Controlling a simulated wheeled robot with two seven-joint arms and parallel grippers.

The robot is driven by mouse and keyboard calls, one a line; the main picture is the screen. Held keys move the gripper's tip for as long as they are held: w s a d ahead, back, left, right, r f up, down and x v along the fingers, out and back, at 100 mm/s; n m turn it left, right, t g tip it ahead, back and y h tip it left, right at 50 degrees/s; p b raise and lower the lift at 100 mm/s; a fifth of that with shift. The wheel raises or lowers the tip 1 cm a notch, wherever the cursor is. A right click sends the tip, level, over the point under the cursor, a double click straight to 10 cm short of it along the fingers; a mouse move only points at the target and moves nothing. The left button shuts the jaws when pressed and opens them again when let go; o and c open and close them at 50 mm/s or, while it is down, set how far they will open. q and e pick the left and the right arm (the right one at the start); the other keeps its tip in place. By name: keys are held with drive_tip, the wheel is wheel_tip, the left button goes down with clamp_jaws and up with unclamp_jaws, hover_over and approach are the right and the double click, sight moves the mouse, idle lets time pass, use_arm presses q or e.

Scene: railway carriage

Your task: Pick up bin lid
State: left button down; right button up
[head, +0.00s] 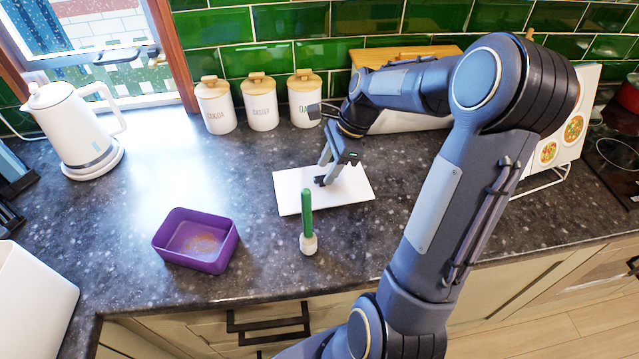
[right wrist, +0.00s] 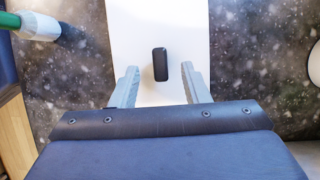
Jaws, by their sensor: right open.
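The bin lid (head: 290,196) is a flat white rectangle lying on the dark counter, with a small black handle in its middle. My right gripper (head: 328,166) is over the lid, pointing down at the handle. In the right wrist view the white lid (right wrist: 150,22) runs up the middle, and the black handle (right wrist: 160,64) shows between the tips of the two spread fingers. The fingers are open and apart from the handle on both sides. The height of the tips above the lid is hard to tell. My left gripper is not in view.
A purple tub (head: 232,248) sits to the left, and a white box (head: 35,305) is at the lower left. Three canisters (head: 260,105) and a kettle (head: 80,125) stand behind. Counter right of the lid is clear.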

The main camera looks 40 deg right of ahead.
drive_tip(key=shift+x, duration=1.25)
clamp_jaws()
drive_tip(key=shift+r, duration=0.15)
